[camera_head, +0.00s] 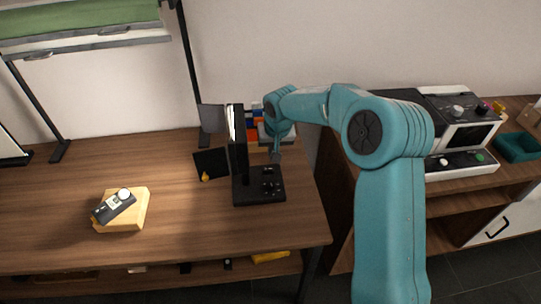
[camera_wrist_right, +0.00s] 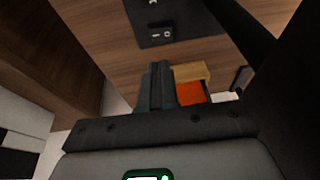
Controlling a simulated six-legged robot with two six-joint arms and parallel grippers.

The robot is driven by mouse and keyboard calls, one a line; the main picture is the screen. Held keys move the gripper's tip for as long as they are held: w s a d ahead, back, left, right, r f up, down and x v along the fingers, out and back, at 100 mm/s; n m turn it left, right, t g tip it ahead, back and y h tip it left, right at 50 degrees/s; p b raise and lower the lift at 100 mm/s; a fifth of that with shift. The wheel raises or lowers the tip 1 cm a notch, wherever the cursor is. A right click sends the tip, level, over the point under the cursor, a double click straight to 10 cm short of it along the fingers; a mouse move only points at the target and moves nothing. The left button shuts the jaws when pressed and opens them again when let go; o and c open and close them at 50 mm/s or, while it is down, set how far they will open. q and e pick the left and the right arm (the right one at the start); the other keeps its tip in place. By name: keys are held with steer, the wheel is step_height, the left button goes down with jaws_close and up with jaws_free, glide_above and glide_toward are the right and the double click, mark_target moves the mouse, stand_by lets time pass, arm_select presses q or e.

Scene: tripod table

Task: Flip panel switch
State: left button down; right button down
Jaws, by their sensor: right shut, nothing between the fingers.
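A black switch panel (camera_head: 259,192) stands on the wooden table, with an upright black plate (camera_head: 237,142) at its left side and small knobs or switches on its flat base. My right arm reaches in from the right, and my right gripper (camera_head: 276,157) points down just above the far edge of the base. It is shut with nothing in it. In the right wrist view, the shut fingers of my right gripper (camera_wrist_right: 158,84) point toward the panel (camera_wrist_right: 160,22), which shows small switches at the top edge. I cannot tell the switch positions. My left gripper is not in view.
A wooden block (camera_head: 135,215) with a dark handheld meter on it sits at the left of the table (camera_head: 60,220). A dark square pad (camera_head: 210,163) lies beside the panel. A white-and-black machine (camera_head: 462,170) and a teal tray (camera_head: 517,147) stand at the right.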

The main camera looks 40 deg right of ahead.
steer(key=v, duration=0.7)
steer(key=shift+a+r, duration=0.2)
steer(key=shift+s, duration=0.2)
